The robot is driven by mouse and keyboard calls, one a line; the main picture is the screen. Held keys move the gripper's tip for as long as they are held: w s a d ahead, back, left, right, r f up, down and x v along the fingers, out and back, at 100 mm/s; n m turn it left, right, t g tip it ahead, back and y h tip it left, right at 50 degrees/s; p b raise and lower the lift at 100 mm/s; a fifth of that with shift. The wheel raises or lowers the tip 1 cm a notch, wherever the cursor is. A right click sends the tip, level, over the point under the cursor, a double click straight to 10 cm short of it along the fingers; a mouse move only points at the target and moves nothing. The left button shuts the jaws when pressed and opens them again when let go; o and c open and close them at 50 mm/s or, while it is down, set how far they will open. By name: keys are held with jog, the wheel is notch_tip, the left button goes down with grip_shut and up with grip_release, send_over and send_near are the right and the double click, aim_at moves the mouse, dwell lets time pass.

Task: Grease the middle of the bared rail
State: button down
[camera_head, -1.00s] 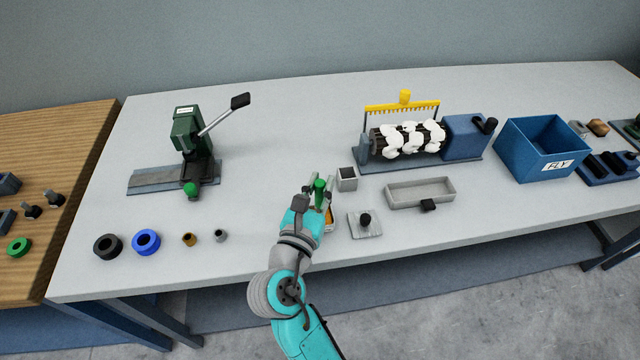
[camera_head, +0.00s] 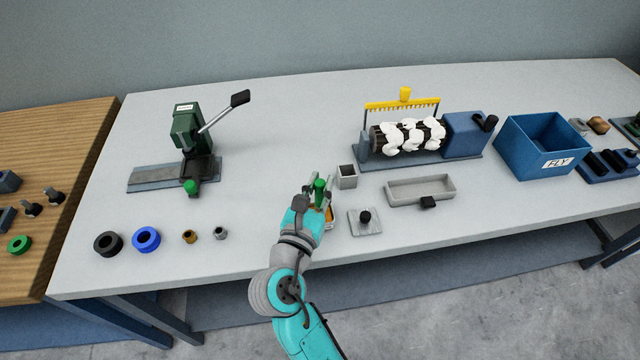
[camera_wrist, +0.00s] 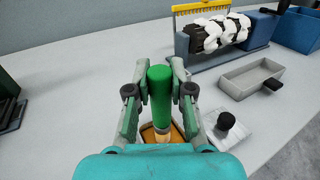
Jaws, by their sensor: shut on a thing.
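My gripper (camera_head: 319,196) is near the table's front middle, shut on an upright green-handled tool (camera_head: 320,188). In the wrist view the green handle (camera_wrist: 160,92) stands between the two fingers, with a pale collar below it. The tool's lower end is over or in a shallow tray with amber content (camera_wrist: 150,134); I cannot tell whether it touches. The tray is mostly hidden by my gripper. I cannot clearly single out a bared rail; a dark roller with white tufts (camera_head: 411,136) sits on a blue-grey base (camera_head: 425,161) under a yellow comb (camera_head: 402,105).
A small open grey box (camera_head: 347,178) stands just right of my gripper. Beyond are a pale plate with a black knob (camera_head: 365,224), a shallow grey tray (camera_head: 420,188) and a blue bin (camera_head: 541,150). A green lever press (camera_head: 193,135) stands left. The table between is clear.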

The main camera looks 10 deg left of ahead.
jog(key=shift+r, duration=3.5)
jog(key=shift+s, duration=0.1)
